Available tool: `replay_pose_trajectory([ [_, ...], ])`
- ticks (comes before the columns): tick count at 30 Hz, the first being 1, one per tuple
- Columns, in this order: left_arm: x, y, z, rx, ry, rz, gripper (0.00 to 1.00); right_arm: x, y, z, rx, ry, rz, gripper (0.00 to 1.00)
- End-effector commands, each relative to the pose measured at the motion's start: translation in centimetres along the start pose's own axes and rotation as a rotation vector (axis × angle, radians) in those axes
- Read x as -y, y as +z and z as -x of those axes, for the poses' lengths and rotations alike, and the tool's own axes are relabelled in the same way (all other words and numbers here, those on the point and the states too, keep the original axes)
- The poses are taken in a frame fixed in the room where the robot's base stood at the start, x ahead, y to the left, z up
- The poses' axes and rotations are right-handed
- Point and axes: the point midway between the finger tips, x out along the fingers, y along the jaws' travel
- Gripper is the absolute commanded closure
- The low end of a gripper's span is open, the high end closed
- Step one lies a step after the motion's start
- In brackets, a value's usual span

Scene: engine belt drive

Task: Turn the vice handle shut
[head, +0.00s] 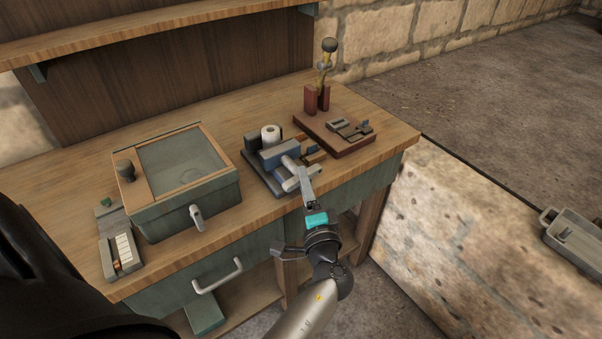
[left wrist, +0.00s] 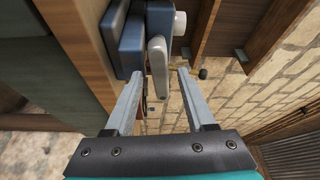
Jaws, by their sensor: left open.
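The vice (head: 280,152) is a blue block on a dark base at the bench's front edge; it also shows at the top of the left wrist view (left wrist: 128,35). Its light grey bar handle (head: 291,184) sticks out at the front and appears upright in the left wrist view (left wrist: 157,62). My left gripper (head: 305,178) is at the handle. In the left wrist view its fingers (left wrist: 160,73) are apart, with the handle's lower end between or just beyond the tips. Contact cannot be told. My right gripper is not in view.
A green box with a glazed lid (head: 180,163) and a small tray (head: 121,247) stand on the bench to the left. A red-brown board with parts (head: 341,138) lies right of the vice. A drawer handle (head: 218,276) juts out below. Floor to the right is partly clear.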

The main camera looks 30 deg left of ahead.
Motion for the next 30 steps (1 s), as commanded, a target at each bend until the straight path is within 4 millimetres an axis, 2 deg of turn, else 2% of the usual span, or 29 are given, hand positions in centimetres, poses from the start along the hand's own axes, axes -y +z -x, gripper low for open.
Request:
replay_pose_trajectory([
  [10, -0.04, -0.03, 0.17, 0.0, 0.001, 0.0, 0.45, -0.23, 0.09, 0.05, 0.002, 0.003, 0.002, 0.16],
  [25, -0.04, -0.02, 0.15, 0.0, 0.001, 0.0, 1.0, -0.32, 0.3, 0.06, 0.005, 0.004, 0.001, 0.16],
  [30, -0.05, -0.01, 0.14, 0.0, 0.001, 0.0, 1.0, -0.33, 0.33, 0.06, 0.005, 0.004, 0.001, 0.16],
])
